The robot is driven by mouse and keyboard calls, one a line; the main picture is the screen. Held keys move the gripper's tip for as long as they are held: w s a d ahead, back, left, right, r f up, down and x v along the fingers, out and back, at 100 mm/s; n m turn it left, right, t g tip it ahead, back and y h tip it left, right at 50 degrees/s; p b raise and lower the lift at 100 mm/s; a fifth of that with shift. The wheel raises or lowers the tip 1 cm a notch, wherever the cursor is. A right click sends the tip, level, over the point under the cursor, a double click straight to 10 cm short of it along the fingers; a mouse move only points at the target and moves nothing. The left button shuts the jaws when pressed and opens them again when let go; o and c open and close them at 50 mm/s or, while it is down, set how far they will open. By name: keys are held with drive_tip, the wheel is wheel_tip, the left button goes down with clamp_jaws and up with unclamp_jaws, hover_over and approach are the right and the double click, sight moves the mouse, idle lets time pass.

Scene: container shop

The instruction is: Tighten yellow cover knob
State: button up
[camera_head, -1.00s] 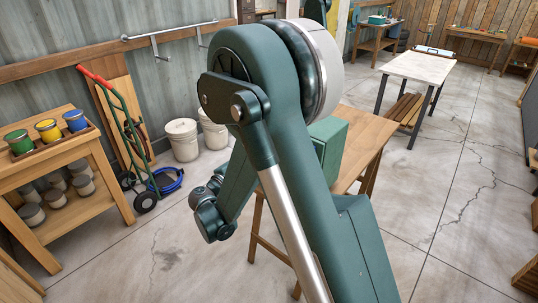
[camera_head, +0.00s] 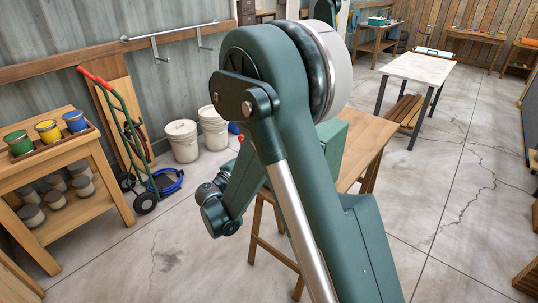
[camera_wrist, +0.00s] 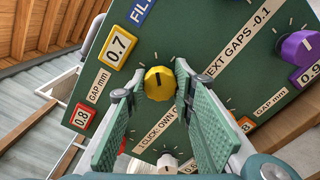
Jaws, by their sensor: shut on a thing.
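In the wrist view a yellow knob (camera_wrist: 159,84) with a dark pointer line sits on a dark green panel (camera_wrist: 215,20). My gripper (camera_wrist: 153,82) has its green ribbed fingers on either side of this knob and is shut on it. A yellow "0.7" label (camera_wrist: 116,46) is next to the knob on the panel. In the head view my arm hides the gripper and the knob. A green box (camera_head: 333,143) shows partly behind my arm on a wooden table (camera_head: 368,140).
The panel also bears a purple knob (camera_wrist: 298,48) at the right and a pale knob (camera_wrist: 167,160) at the lower middle. In the head view paint cans (camera_head: 47,131) stand on a shelf at the left. A hand truck (camera_head: 122,130) leans on the wall.

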drive_tip(key=shift+o, duration=0.2)
drive_tip(key=shift+m, duration=0.3)
drive_tip(key=m+b, duration=0.1)
drive_tip(key=m, duration=0.3)
drive_tip(key=shift+b, duration=0.3)
drive_tip(key=shift+c, duration=0.2)
drive_tip(key=m+b, duration=0.1)
drive_tip(key=m, duration=0.3)
drive_tip(key=o, duration=0.9)
drive_tip(key=shift+v, duration=6)
